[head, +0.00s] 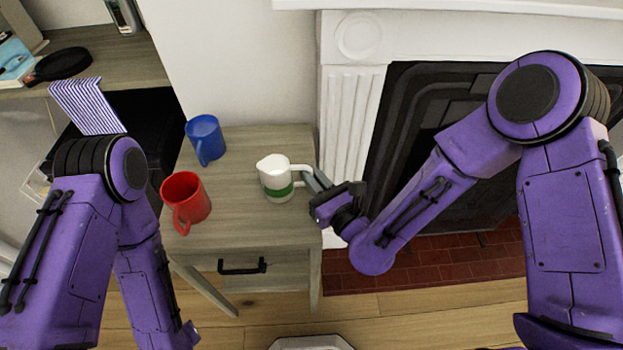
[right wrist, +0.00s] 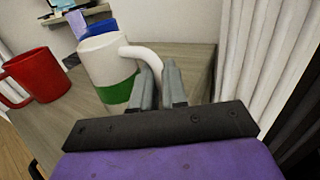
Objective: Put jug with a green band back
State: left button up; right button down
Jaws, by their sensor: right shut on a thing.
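The white jug with a green band (head: 275,180) is upright at the right part of the small wooden side table (head: 240,228). Its handle points right, toward my right gripper (head: 311,180). That gripper is shut on the jug's handle. In the right wrist view the jug (right wrist: 103,62) is just ahead of the fingers (right wrist: 160,88), which close around the lower handle. I cannot tell whether the jug's base touches the table top. My left arm comes in at the left of the head view, but its gripper does not show.
A red mug (head: 186,198) stands left of the jug, and a blue mug (head: 206,138) stands behind it at the back left. The fireplace (head: 440,110) is right of the table. A shelf (head: 110,55) with a black pan-like object is at upper left. The table's front is clear.

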jog(key=shift+f, duration=0.15)
jog(key=c, duration=1.2)
grip_release()
jog(key=shift+o, duration=0.2)
jog(key=shift+s+d, duration=0.2)
jog(key=shift+s, duration=0.05)
jog(key=p+v, duration=0.2)
jog(key=v, duration=0.9)
jog(key=shift+p, duration=0.3)
jog(key=shift+s+d, duration=0.1)
jog(key=shift+s, duration=0.05)
